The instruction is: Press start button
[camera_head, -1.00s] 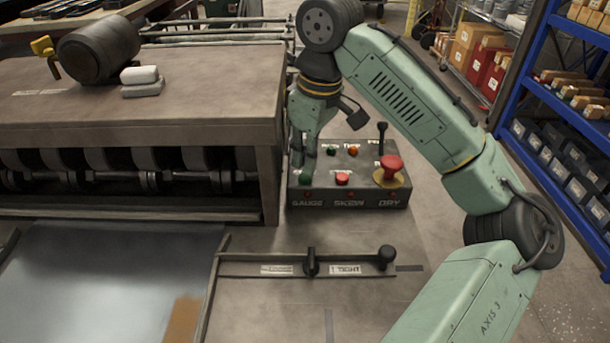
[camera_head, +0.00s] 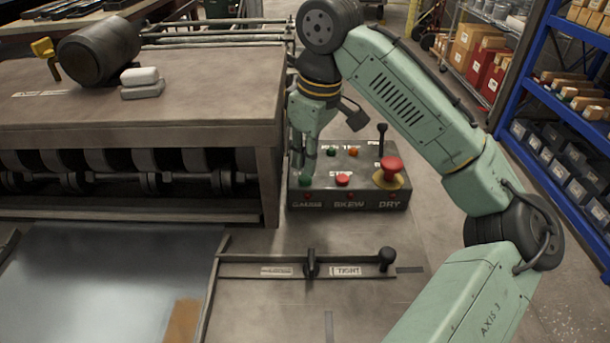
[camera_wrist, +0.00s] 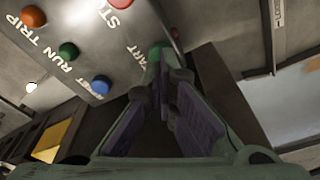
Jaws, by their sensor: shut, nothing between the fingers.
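The green start button (camera_head: 305,180) is at the front left corner of the dark control box (camera_head: 370,198). In the wrist view the green button (camera_wrist: 156,52) shows beside the word START, partly hidden by my fingertips. My gripper (camera_head: 308,168) points down over that corner, shut and empty, with its tips at or just above the green button. The tips also show in the wrist view (camera_wrist: 162,66). I cannot tell whether they touch it. A red stop button (camera_head: 343,179) sits to its right.
The box also carries a large red mushroom button (camera_head: 391,166), an orange button (camera_head: 352,152), another green button (camera_head: 331,152) and a black lever (camera_head: 382,138). The roller machine (camera_head: 200,110) stands close on the left. A slide lever (camera_head: 311,262) lies in front.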

